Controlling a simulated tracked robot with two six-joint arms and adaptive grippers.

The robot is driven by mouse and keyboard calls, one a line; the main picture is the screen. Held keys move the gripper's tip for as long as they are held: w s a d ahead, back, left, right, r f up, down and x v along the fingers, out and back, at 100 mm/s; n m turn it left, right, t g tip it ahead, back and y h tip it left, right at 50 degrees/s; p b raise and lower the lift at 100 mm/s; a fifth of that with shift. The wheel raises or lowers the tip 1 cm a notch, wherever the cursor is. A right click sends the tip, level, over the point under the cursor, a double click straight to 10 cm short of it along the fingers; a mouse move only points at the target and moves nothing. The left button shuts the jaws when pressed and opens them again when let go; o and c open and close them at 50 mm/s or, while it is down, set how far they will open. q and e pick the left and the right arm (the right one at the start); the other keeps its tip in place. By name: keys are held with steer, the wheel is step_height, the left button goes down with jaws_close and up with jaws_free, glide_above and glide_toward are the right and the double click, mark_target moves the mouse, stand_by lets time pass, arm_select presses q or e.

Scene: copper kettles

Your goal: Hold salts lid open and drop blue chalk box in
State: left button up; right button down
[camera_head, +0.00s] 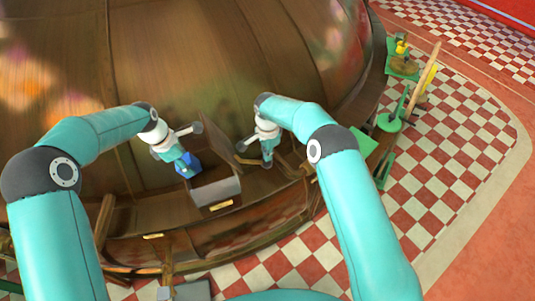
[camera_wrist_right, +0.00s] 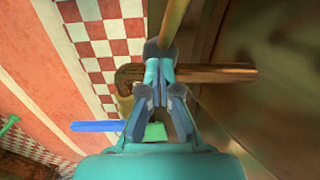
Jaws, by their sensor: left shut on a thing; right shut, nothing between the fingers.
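My left gripper (camera_head: 178,154) is shut on the blue chalk box (camera_head: 187,166), holding it tilted at the upper left of the salts bin. The salts bin (camera_head: 217,190) is a grey box with a small brass label on its front ledge. My right gripper (camera_head: 267,161) is shut and empty, to the right of the bin. In the right wrist view its fingers (camera_wrist_right: 161,90) are closed together beside a brown bar (camera_wrist_right: 190,73); I cannot tell whether they touch it.
The large copper kettle (camera_head: 220,60) fills the back behind the wooden ledge (camera_head: 265,205). Green items and a plank (camera_head: 425,80) stand at the right. Red-and-white checked floor (camera_head: 450,160) lies open beyond. A grey block (camera_head: 185,291) shows at the bottom.

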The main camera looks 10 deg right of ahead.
arm_select(q)
steer(key=shift+w+a, duration=0.2)
steer(key=shift+w, duration=0.7)
steer(key=shift+w+a, duration=0.15)
steer(key=shift+w, duration=0.75)
steer(key=shift+w+a, duration=0.2)
steer(key=shift+w, duration=0.7)
steer(key=o, duration=1.5)
steer(key=o, duration=0.4)
steer(key=shift+c, duration=0.2)
steer(key=shift+s, duration=0.1)
steer(key=s+d+r, duration=0.1)
steer(key=s+d, duration=0.1)
steer(key=s, duration=0.7)
steer(key=s+d+r, duration=0.1)
steer(key=s+r, duration=0.1)
steer(key=s, duration=0.8)
steer(key=shift+s+d, duration=0.3)
steer(key=shift+d, duration=0.1)
